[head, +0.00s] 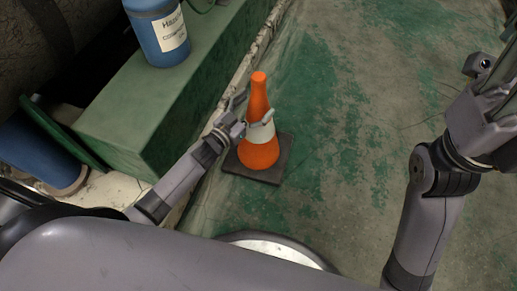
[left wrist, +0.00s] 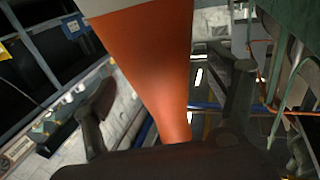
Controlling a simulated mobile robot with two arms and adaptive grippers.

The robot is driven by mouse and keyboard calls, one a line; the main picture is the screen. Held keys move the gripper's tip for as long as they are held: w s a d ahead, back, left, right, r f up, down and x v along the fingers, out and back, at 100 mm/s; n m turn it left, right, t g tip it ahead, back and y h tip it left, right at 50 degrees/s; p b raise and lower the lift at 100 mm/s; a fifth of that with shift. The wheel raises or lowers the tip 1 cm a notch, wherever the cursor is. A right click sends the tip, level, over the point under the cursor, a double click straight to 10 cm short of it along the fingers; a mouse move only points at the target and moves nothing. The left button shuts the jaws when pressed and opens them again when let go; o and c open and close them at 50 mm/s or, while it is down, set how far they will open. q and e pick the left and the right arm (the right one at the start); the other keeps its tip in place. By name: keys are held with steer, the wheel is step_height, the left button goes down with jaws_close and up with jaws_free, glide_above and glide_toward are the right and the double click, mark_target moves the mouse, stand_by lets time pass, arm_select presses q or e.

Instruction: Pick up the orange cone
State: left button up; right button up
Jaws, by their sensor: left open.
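The orange cone (head: 260,152) with a white band stands upright on its dark square base on the floor. My left gripper (head: 251,107) is at the cone's upper part, near the white band, with its fingers spread to either side. In the left wrist view the cone (left wrist: 150,65) fills the middle, between the two open fingers of the left gripper (left wrist: 168,88). Gaps show between the cone and both fingers there. My right gripper (head: 492,66) is at the upper right, away from the cone; its jaw opening is unclear.
A green ledge (head: 150,112) runs along the left of the cone, with a blue labelled container (head: 160,35) on it. Another blue cylinder (head: 38,152) lies lower left. A round metal lid-like disc (head: 280,250) is at the bottom. The green-stained floor (head: 345,130) right of the cone is clear.

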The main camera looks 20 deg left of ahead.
arm_select(q)
steer(key=shift+x, duration=0.85)
steer(key=shift+c, duration=0.2)
steer(key=shift+d, duration=0.1)
jaws_close()
steer(key=shift+r, duration=0.2)
